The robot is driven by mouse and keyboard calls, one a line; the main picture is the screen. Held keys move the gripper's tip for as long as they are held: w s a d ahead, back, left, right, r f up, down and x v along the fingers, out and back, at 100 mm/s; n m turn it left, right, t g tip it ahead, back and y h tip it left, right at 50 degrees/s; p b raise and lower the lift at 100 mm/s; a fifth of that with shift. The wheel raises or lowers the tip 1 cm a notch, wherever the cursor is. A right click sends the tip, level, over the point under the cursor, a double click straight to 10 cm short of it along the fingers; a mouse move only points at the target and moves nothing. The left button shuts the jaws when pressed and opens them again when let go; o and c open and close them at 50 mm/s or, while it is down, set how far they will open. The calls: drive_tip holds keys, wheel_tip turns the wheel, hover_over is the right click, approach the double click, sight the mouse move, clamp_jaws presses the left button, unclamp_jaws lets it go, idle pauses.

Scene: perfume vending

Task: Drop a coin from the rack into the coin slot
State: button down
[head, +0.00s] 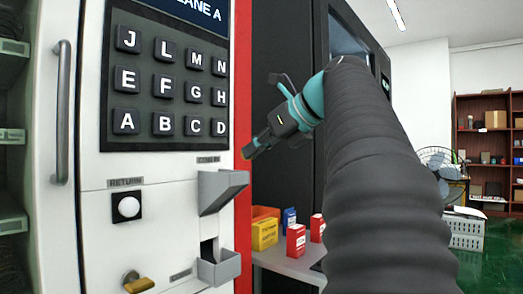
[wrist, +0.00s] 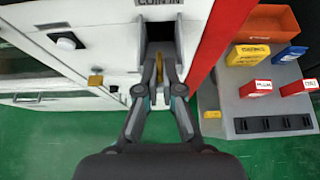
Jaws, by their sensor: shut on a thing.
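My gripper (head: 250,151) is at the right of the vending machine's front, near the grey coin-in chute (head: 222,190) and slightly above it. In the wrist view my gripper (wrist: 160,65) is shut, with a thin gold coin (wrist: 153,96) showing between its fingers. The fingertips point at the grey-walled chute (wrist: 139,48) under the "COIN IN" label. I cannot tell whether they touch it. The fingers partly hide the chute's lower part. The grey rack with dark slots (wrist: 241,109) is at the right in the wrist view.
Red boxes (wrist: 292,88), a yellow box (wrist: 248,54), a blue box (wrist: 289,54) and an orange bin (wrist: 262,25) are right of the machine. A return button (head: 128,207), brass knob (head: 138,283) and lower grey cup (head: 218,270) stick out of the machine's front.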

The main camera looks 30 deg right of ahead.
drive_tip(key=shift+r+b+x, duration=0.25)
drive_tip(key=shift+b+x, duration=0.25)
drive_tip(key=shift+x, duration=1.05)
drive_tip(key=shift+f+x, duration=0.3)
drive_tip(key=shift+x, duration=1.5)
drive_tip(key=shift+s+d, duration=0.1)
drive_tip(key=shift+s, duration=0.05)
drive_tip(key=c, duration=1.2)
unclamp_jaws()
drive_tip(key=shift+c, duration=0.2)
drive_tip(key=v, duration=1.2)
drive_tip(key=shift+f, duration=0.1)
